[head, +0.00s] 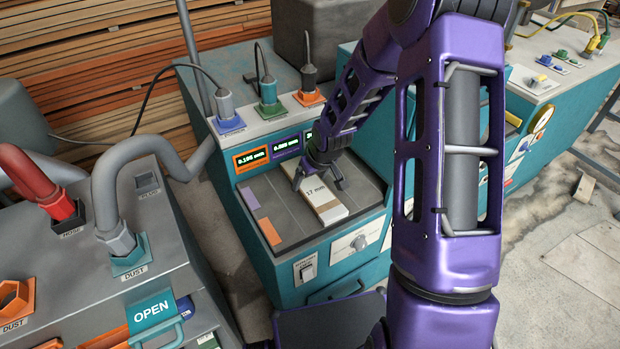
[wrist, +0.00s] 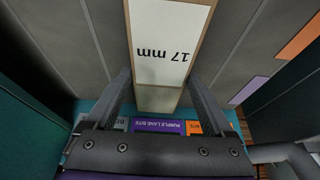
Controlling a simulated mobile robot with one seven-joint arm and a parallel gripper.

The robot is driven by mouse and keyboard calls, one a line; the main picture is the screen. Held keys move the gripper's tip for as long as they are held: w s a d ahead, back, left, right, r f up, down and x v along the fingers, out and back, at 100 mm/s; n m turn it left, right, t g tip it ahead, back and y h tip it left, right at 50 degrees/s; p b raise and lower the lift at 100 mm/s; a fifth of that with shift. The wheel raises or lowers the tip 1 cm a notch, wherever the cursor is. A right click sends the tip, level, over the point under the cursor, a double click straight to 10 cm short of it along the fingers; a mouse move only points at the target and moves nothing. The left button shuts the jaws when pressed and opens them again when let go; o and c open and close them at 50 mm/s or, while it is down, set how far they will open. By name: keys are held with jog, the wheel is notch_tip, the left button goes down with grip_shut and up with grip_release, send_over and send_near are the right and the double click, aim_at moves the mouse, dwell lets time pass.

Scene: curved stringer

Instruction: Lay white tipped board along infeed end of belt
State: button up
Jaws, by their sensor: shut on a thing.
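A white-topped board (head: 330,212) marked "17 mm", with wooden edges, lies on or just above the grey belt (head: 296,212) of the teal machine; I cannot tell if it touches. In the wrist view the board (wrist: 172,45) runs from the top edge down between my fingers, and its near end is a paler grey-beige block. My gripper (head: 319,184) is shut on the board near its end by the displays. In the wrist view the gripper's fingers (wrist: 160,97) stand on both sides of it. The underside of the board is hidden.
A purple strip (head: 249,199) and an orange strip (head: 269,232) lie along the belt's left edge. Lit displays (head: 251,160) and plugged sockets (head: 268,106) stand behind it. A grey machine with a dust hose (head: 112,200) stands left.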

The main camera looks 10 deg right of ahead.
jog(key=shift+f, duration=0.25)
jog(key=o, duration=1.5)
jog(key=shift+o, duration=0.2)
jog(key=shift+r, duration=0.1)
jog(key=p+v, duration=0.2)
jog(key=v, duration=1.5)
jog(key=shift+p, duration=0.35)
